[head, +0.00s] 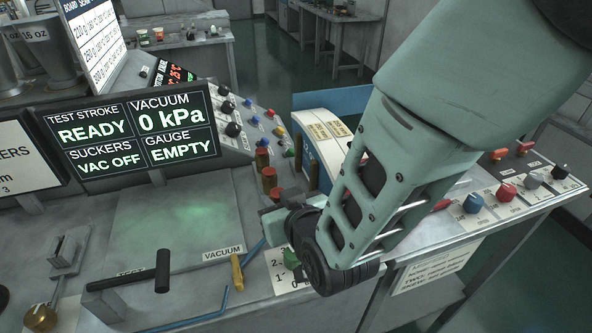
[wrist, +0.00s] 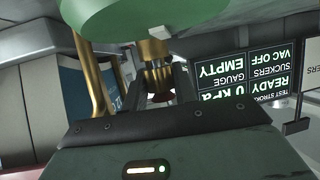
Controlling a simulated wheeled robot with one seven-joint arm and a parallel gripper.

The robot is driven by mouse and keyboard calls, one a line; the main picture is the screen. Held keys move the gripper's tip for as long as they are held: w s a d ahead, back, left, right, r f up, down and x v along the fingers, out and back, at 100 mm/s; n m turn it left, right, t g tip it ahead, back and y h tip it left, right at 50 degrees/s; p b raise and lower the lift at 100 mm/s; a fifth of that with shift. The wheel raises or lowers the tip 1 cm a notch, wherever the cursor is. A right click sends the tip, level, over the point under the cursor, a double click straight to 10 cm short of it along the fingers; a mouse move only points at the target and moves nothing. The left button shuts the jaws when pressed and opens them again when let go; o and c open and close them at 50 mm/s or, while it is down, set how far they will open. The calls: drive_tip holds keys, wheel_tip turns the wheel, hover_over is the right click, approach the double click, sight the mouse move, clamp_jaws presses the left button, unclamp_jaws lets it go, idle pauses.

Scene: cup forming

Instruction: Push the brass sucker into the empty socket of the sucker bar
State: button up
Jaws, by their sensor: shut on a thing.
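My gripper (wrist: 160,78) is shut on a brass piece, which looks like the brass sucker (wrist: 157,55), between its dark fingers in the wrist view. In the head view my gripper (head: 275,218) is low over the bench, right of the grey plate, and its own wrist hides the held piece. Brass posts (head: 269,180) with red-brown tops stand just behind it. Brass rods (wrist: 94,85) also show at the left in the wrist view. I cannot make out the sucker bar or its empty socket for certain.
The screen (head: 135,132) reads READY, 0 kPa, VAC OFF, EMPTY. A grey plate (head: 170,225) is bare. A large green round part (wrist: 140,15) fills the wrist view's top.

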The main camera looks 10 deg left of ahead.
drive_tip(key=shift+f+b, duration=0.4)
drive_tip(key=shift+f, duration=0.1)
drive_tip(key=o, duration=1)
drive_tip(key=shift+o, duration=0.2)
drive_tip(key=shift+r, duration=0.1)
drive_tip(key=b+v, duration=0.6)
drive_tip(key=v, duration=0.6)
drive_tip(key=shift+f, duration=0.25)
drive_tip(key=shift+b+v, duration=2.8)
drive_tip(key=shift+b, duration=1)
drive_tip(key=shift+w, duration=0.1)
